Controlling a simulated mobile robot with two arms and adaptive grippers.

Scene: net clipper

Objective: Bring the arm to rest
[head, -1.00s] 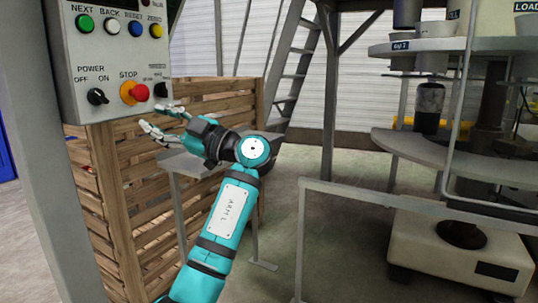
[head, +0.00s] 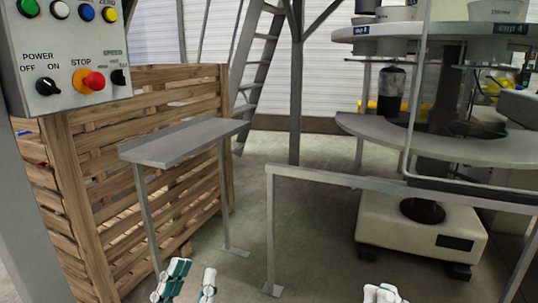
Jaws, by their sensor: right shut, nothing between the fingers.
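My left gripper (head: 191,280) shows at the bottom edge of the head view, left of the middle. Its two white and teal fingers stand apart with an empty gap between them. The rest of the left arm is below the picture. My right gripper (head: 382,293) just shows at the bottom edge, right of the middle, with its fingertips together and nothing seen in them. Neither gripper touches anything visible.
A control panel (head: 62,55) with buttons and knobs is at the upper left. Behind it are a slatted wooden crate (head: 185,195) and a narrow grey shelf stand (head: 185,142). A grey rail (head: 330,178) fronts the round machine (head: 425,235) at right. Open floor lies between.

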